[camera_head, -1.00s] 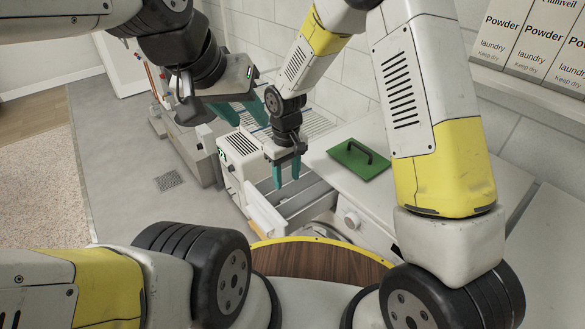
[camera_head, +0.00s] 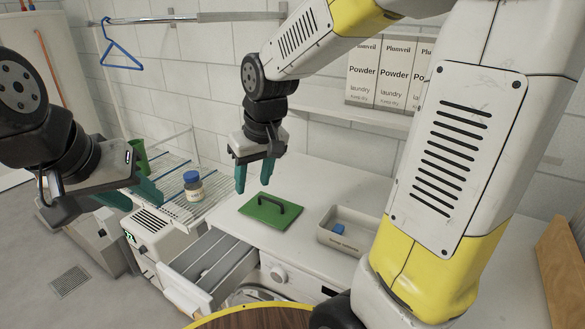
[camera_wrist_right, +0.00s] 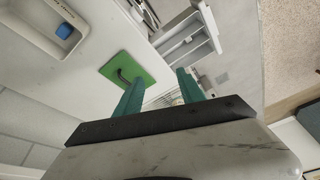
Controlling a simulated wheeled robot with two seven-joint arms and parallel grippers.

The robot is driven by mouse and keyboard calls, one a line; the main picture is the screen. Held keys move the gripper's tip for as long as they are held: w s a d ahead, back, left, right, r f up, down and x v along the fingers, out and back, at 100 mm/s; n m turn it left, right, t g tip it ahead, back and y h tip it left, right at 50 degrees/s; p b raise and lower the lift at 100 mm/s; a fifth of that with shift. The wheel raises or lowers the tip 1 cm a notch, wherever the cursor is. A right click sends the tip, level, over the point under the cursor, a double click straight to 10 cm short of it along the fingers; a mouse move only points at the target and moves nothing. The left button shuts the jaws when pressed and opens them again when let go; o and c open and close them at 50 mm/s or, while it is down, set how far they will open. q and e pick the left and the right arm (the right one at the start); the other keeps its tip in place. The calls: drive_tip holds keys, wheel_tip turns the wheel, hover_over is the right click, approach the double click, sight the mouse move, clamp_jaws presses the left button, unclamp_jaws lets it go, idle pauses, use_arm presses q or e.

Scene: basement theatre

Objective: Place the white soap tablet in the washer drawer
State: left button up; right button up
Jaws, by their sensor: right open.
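The washer drawer (camera_head: 232,268) is pulled open at the front of the white counter, and its grey compartments show. It also appears in the right wrist view (camera_wrist_right: 190,45). I cannot make out a white soap tablet in any view. My right gripper (camera_head: 253,187) is open and empty, above the counter behind the drawer and near the green lid (camera_head: 270,212). Its two teal fingers stand apart in the right wrist view (camera_wrist_right: 161,80). My left gripper (camera_head: 145,204) is at the left, its teal fingers apart with nothing visible between them.
A pale tray (camera_head: 345,240) holding a small blue block (camera_head: 338,229) stands on the counter to the right. A blue-lidded jar (camera_head: 193,188) stands on the wire rack. Powder boxes (camera_head: 395,80) stand on the wall shelf. A blue hanger (camera_head: 122,45) hangs from the rail.

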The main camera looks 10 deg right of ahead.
drive_tip(key=s+d+r+m+t, duration=0.1)
drive_tip(key=s+d+r+m, duration=0.1)
drive_tip(key=s, duration=0.4)
drive_tip(key=s+d+r+m+t, duration=0.1)
drive_tip(key=s+d+r+t, duration=0.1)
drive_tip(key=s+d+r, duration=0.3)
drive_tip(key=shift+s+d+m+y, duration=0.3)
drive_tip(key=shift+s+d+m, duration=0.1)
drive_tip(key=shift+d, duration=0.45)
use_arm(q)
drive_tip(key=shift+c, duration=0.4)
